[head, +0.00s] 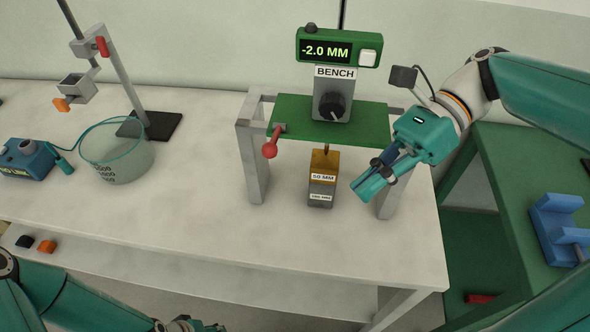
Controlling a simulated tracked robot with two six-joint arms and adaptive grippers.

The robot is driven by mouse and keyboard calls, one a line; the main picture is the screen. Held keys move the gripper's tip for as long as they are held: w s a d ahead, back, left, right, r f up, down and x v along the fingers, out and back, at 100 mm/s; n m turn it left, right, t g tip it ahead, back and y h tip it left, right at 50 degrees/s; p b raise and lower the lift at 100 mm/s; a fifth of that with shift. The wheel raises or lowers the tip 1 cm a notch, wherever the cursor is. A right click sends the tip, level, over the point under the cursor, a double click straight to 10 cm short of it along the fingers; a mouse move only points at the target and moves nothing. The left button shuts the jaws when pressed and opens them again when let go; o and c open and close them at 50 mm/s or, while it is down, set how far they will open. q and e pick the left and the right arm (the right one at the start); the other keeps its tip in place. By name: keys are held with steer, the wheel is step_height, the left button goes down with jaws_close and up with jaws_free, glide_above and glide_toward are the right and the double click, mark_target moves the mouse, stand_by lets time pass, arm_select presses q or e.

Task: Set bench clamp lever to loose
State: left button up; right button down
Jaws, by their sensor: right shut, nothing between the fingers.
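The bench clamp lever (270,148) is a short lever with a red ball end. It sits at the left front edge of the green bench plate (290,108), and its ball points down and slightly left. No mark for loose or tight is readable beside it. My right gripper (366,192) is shut and empty, in front of the right end of the plate. It is well to the right of the lever and apart from it. My left arm comes in at the lower left; only a dark part of its gripper (184,325) shows at the bottom edge, the fingers cut off.
A display (325,50) reading -2.0 MM and a black knob (331,107) stand above the plate. A weight block (322,178) marked 50 MM hangs or stands beneath. A glass beaker (118,165) and a stand (120,80) are left. The table front is clear.

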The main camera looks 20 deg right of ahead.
mark_target(275, 141)
arm_select(q)
steer(key=shift+f, duration=0.55)
arm_select(e)
steer(key=w+a+m+t+y, duration=0.3)
steer(key=w+a+m+t, duration=0.4)
steer(key=m+t, duration=0.1)
steer(key=shift+w+a+f+m+t, duration=0.25)
steer(key=shift+w+a+m+t, duration=0.15)
steer(key=shift+m, duration=0.5)
arm_select(q)
steer(key=shift+r, duration=0.1)
